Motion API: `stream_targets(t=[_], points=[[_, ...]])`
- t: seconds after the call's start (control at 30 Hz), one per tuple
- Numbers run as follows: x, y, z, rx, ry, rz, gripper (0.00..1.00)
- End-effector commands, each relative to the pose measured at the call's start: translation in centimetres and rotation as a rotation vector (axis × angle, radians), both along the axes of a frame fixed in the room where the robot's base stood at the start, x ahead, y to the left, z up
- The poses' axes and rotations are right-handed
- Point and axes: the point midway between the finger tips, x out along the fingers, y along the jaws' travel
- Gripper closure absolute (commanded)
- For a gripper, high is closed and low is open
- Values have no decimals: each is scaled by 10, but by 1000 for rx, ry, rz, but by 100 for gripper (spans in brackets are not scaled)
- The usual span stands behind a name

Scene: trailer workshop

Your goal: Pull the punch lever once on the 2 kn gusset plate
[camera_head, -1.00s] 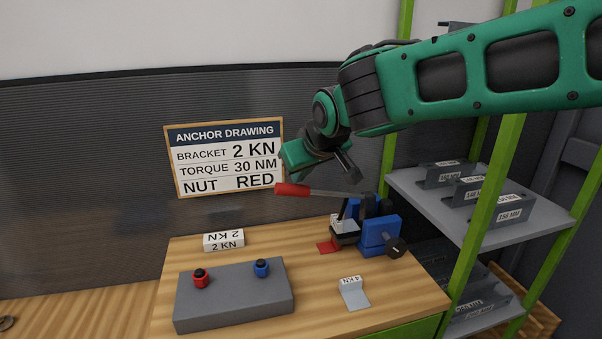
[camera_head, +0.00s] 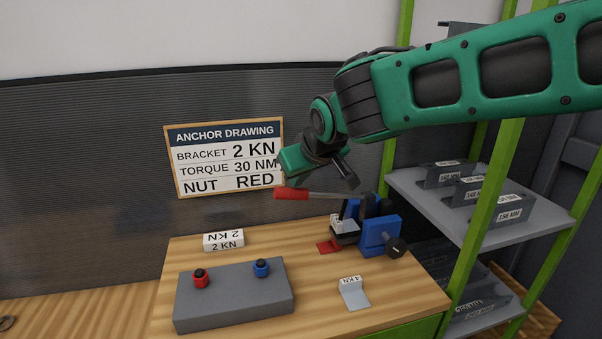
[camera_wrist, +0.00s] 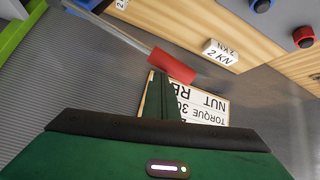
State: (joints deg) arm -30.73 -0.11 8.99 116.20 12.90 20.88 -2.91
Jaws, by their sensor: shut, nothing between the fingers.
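The blue and black punch (camera_head: 375,238) stands on the bench at the right. Its lever (camera_head: 340,195) reaches left, nearly level, to a red handle (camera_head: 291,193). A pale piece with a small mark (camera_head: 338,222) sits at the punch's front; its label is too small to read in the head view. My gripper (camera_head: 347,174) is shut and empty, just above the lever. In the wrist view the shut fingers (camera_wrist: 165,82) lie right at the red handle (camera_wrist: 172,66); I cannot tell if they touch. A white 2 KN block (camera_head: 223,241) rests at the bench's back left.
A grey block (camera_head: 235,300) with red (camera_head: 200,278) and blue (camera_head: 261,267) knobs sits in front. A 4 KN bracket (camera_head: 353,294) lies front right. The drawing sign (camera_head: 227,157) hangs behind. A shelf rack (camera_head: 470,218) with green posts stands right.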

Motion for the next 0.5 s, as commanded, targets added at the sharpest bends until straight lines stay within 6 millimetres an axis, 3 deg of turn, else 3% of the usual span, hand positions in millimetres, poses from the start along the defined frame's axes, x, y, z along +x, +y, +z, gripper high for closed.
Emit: stream_targets(t=[0.5], points=[[-1, 2, -6, -2, 2, 0, 100]])
